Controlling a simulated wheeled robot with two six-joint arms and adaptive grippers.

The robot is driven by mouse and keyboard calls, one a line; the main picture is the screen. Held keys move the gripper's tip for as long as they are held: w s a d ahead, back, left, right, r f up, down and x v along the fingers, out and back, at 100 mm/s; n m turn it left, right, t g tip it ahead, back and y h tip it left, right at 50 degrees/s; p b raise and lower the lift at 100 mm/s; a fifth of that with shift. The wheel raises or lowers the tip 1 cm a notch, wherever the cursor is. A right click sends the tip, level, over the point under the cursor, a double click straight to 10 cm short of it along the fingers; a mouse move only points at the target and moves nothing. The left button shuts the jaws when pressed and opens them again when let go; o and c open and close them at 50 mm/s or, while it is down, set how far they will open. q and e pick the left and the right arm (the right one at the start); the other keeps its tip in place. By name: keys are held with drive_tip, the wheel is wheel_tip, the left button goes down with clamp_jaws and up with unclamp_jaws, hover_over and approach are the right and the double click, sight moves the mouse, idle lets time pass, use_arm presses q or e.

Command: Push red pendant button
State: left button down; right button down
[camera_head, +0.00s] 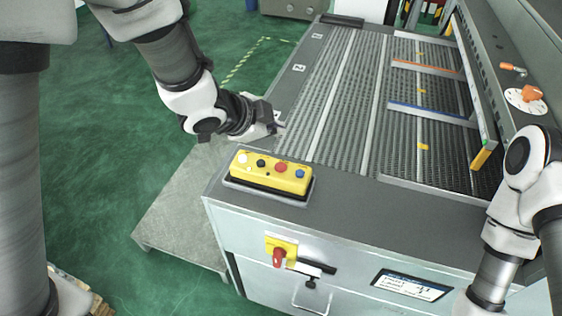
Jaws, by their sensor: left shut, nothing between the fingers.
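A yellow pendant (268,173) lies on the front left corner of the grey machine top, in a dark base. Its face carries a white, a black, a red and a blue button in a row. The red button (281,167) is right of the black one and in plain view. My left gripper (281,127) is shut and empty, above and behind the pendant near the machine's left edge, apart from the buttons. My right arm comes in at the right edge; its gripper is out of view.
The machine bed (345,100) has ribbed panels with orange and blue strips. A yellow plate with a red rotary switch (279,256) is on the front face. An orange knob (532,93) sits at the right. Green floor (90,150) lies open to the left.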

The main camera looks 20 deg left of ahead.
sight(279, 168)
use_arm(q)
drive_tip(key=f+b, duration=0.1)
drive_tip(key=w+d+f+b, duration=0.1)
drive_tip(key=f, duration=0.1)
drive_tip(key=shift+w+d+f+b, duration=0.1)
drive_tip(key=shift+w+f+b, duration=0.1)
drive_tip(key=shift+b, duration=0.2)
drive_tip(key=f+b, duration=0.3)
drive_tip(key=s+f+b, duration=0.1)
drive_tip(key=f+b, duration=0.1)
drive_tip(key=shift+a+f, duration=0.15)
drive_tip(key=shift+a, duration=0.2)
drive_tip(key=shift+w+d+f+b, duration=0.2)
drive_tip(key=shift+w+f+b, duration=0.15)
drive_tip(key=shift+w+b, duration=0.05)
drive_tip(key=shift+s+a+r, duration=0.15)
drive_tip(key=shift+s, duration=0.1)
drive_tip(key=shift+w, duration=0.15)
